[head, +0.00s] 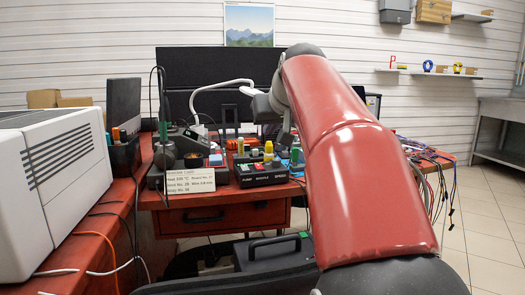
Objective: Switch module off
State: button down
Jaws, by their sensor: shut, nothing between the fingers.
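A dark control box (264,174) stands near the front edge of the red workbench, with lettering on its front that seems to read PUMP, MODULE and SPEED. Small yellow and green parts show on and around its top; the position of the module switch is too small to tell. My red arm reaches in from the lower right and bends down at its far end. My gripper (287,138) is small and partly hidden by the arm, above the back right of the box. It is shut and empty, and I cannot tell whether it touches anything.
A paper label (191,187) hangs at the bench front, left of the box. A white machine (50,180) stands at the left. Several tools and devices crowd the bench (225,216). Loose cables (435,175) hang at its right. A dark case (275,252) sits below.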

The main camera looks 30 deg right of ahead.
jog(key=b, duration=0.1)
send_over(259, 165)
jog(key=s, duration=0.3)
jog(key=f, duration=0.6)
jog(key=shift+w+a, duration=0.15)
jog(key=shift+a, duration=0.1)
jog(key=shift+w+f+b, duration=0.2)
jog(key=shift+f+b, duration=0.15)
jog(key=shift+f, duration=0.7)
jog(key=shift+w+f+b, duration=0.15)
jog(key=shift+f+b, duration=0.2)
jog(key=shift+f, duration=0.65)
jog(key=shift+r+p, duration=0.1)
jog(key=shift+p, duration=0.25)
jog(key=shift+w+r+p, duration=0.1)
jog(key=shift+p, duration=0.5)
jog(key=shift+d+f+g, duration=0.1)
jog(key=shift+f+g, duration=0.2)
jog(key=shift+f, duration=0.1)
jog(key=shift+w+r, duration=0.1)
jog(key=shift+w, duration=0.05)
jog(key=shift+w+d+r+p, duration=0.1)
jog(key=shift+w+r+p, duration=0.1)
jog(key=shift+w+p, duration=0.5)
jog(key=shift+s+r, duration=0.1)
jog(key=shift+r, duration=0.05)
